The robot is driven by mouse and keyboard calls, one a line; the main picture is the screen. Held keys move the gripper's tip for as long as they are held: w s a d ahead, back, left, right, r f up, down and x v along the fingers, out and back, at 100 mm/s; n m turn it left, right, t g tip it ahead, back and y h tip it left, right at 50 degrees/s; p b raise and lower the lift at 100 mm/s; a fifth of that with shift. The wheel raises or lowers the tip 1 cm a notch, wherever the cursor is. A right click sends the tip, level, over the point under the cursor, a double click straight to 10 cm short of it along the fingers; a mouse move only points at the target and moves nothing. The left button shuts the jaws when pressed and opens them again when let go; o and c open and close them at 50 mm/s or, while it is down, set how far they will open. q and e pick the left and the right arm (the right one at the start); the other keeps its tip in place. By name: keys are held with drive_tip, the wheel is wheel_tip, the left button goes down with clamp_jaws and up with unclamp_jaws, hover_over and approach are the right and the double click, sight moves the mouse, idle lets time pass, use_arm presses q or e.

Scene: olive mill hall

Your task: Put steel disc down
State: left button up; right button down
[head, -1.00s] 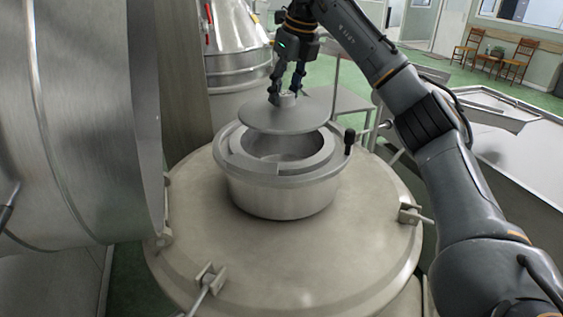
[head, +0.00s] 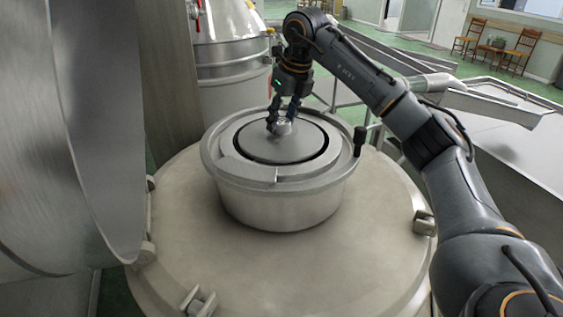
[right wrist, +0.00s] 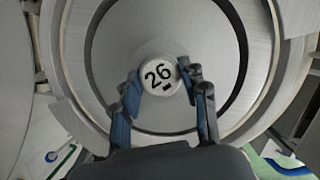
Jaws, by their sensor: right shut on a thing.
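The steel disc (head: 283,146) is a flat grey round plate with a small knob in its middle. It sits level inside the rim of a round steel vessel mouth (head: 270,205), with a dark ring of gap around it. Whether it rests on anything below cannot be told. My right gripper (head: 282,126) comes down from above and is shut on the knob. In the right wrist view the knob (right wrist: 159,75) carries the number 26 and lies between the two blue-padded fingers, over the disc (right wrist: 150,30). My left gripper is not in view.
The vessel mouth stands on a wide beige tank top (head: 230,265) with clamps at its edge. A black-knobbed handle (head: 360,140) stands at the rim's right. A large steel drum (head: 70,130) fills the left. Another steel vessel (head: 232,70) stands behind.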

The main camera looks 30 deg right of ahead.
sight(282, 144)
wheel_tip(282, 144, down, 12)
drive_tip(key=p, duration=0.4)
drive_tip(key=shift+d+f, duration=0.1)
drive_tip(key=shift+f, duration=0.05)
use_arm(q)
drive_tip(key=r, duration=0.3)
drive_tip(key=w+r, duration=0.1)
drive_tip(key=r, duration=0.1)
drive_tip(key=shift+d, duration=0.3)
use_arm(e)
drive_tip(key=c, duration=0.7)
unclamp_jaws()
